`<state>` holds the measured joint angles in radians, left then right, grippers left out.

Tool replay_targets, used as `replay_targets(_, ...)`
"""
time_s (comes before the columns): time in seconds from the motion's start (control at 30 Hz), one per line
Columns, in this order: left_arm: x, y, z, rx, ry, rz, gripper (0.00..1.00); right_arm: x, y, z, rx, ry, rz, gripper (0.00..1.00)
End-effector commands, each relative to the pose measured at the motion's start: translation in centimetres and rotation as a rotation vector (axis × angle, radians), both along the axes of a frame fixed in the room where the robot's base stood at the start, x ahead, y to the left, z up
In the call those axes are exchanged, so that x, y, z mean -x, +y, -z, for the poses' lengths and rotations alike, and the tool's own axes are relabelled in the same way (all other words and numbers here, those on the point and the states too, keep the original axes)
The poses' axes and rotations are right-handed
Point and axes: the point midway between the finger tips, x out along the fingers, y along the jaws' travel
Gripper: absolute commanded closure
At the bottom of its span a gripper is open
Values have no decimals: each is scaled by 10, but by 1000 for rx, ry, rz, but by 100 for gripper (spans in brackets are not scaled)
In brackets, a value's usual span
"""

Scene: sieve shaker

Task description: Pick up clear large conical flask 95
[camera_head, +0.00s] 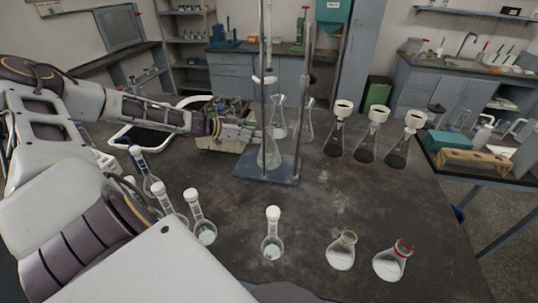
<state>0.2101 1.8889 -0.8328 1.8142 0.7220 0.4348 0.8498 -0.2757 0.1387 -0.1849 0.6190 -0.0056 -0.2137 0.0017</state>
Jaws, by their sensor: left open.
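Several clear conical flasks stand around the blue-based metal stand in the middle of the table. One clear flask (269,154) is at the stand's front left, another (279,120) is behind it, and a third (306,122) is by the right post. I cannot read any number, so I cannot tell which is 95. My left gripper (256,135) reaches in from the left at about flask height, open, with its fingertips beside the clear flasks near the left post. Its fingers are small and partly overlap the glass. My right gripper is not in view.
The stand (267,174) has tall posts close to my gripper. Dark-filled flasks with white tops (335,139) stand to the right. White-stoppered flasks (272,243) and two with colored rims (392,265) stand in front. A black-and-white tray (140,137) is at left. The table's middle right is clear.

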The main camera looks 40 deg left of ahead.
Motion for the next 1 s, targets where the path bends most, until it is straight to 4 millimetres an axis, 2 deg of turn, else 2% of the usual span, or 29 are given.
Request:
replay_targets(0.3,-17,-7,8,2,0,-1,38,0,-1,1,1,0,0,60)
replay_targets(1.0,-24,-9,12,0,0,-1,38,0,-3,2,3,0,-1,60)
